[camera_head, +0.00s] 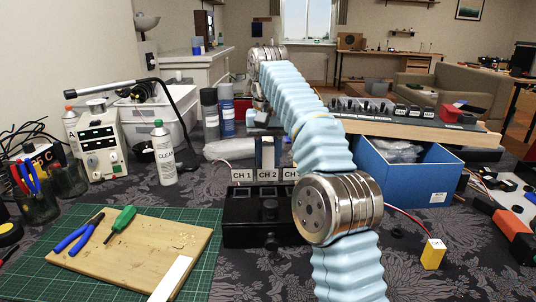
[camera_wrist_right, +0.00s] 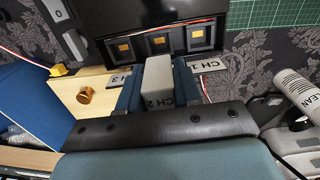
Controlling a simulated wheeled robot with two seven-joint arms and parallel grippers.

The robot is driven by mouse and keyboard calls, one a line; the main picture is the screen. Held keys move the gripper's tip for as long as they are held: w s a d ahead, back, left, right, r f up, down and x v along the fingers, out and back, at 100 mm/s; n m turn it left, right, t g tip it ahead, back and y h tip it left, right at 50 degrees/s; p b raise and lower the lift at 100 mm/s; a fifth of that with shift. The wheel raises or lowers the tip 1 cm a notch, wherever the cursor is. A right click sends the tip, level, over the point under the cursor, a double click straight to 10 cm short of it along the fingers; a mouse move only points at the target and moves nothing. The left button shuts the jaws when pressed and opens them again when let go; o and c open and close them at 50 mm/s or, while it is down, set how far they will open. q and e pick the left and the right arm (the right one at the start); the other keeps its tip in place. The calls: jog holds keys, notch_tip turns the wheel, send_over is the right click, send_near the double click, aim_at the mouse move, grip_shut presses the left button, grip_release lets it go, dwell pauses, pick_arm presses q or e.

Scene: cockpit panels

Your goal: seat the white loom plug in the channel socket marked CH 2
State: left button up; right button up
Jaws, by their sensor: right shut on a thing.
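The black socket block (camera_head: 262,222) stands mid-table with labels CH 1, CH 2 (camera_head: 267,175) and a partly hidden CH 3. The wrist view shows its three sockets in a row, the CH 2 socket (camera_wrist_right: 160,43) in the middle. My right gripper (camera_head: 267,150) is shut on the pale grey-white plug (camera_wrist_right: 157,73), which sits between its two blue fingers. The plug is by the CH 2 label, beside the middle socket, whose opening still shows. I cannot tell the plug's height above the block. My left gripper is not in view.
A yellow plug (camera_head: 433,254) on a wire lies at right. A blue bin (camera_head: 408,175) stands behind it. A wooden board (camera_head: 130,252) with pliers and a green screwdriver lies on the green mat at left.

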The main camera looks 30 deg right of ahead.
aim_at(268, 168)
jog(key=shift+f, duration=2.8)
jog(key=shift+f+b, duration=0.55)
jog(key=shift+f, duration=0.4)
jog(key=o, duration=1.1)
notch_tip(268, 168, up, 6)
jog(key=shift+r+p, duration=0.2)
jog(key=shift+p, duration=0.35)
jog(key=shift+r, duration=0.55)
jog(key=shift+s, duration=0.15)
